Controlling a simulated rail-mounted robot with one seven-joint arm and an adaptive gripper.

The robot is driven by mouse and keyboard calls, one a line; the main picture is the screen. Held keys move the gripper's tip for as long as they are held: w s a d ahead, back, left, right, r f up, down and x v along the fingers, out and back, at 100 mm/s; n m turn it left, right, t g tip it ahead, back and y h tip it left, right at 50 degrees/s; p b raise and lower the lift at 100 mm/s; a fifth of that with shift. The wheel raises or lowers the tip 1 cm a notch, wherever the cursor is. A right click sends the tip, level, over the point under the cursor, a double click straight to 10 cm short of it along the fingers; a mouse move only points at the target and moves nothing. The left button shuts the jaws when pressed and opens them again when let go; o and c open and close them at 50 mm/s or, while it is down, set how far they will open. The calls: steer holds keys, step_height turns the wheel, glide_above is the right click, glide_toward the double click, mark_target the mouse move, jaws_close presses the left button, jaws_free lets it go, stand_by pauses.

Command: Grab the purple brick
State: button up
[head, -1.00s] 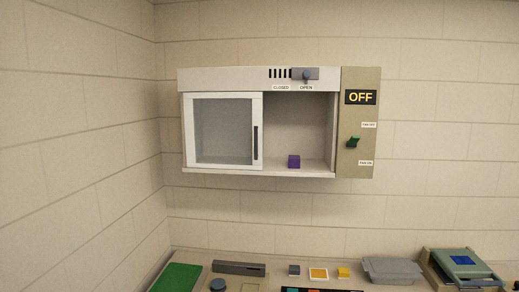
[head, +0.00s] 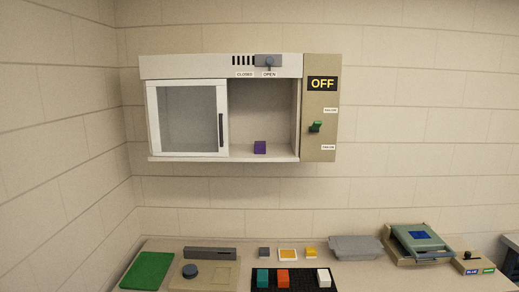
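The purple brick (head: 260,147) is a small cube on the floor of the wall cabinet (head: 222,68), in the open right half. The cabinet's sliding glass door (head: 187,118) stands over the left half, so the brick is uncovered from the front. My gripper is not in the head view.
The cabinet's right panel reads OFF and has a green switch (head: 315,127). The counter below holds a green mat (head: 147,270), a black tray (head: 303,282) with teal, orange and white blocks, a grey bin (head: 355,247) and a press (head: 418,241).

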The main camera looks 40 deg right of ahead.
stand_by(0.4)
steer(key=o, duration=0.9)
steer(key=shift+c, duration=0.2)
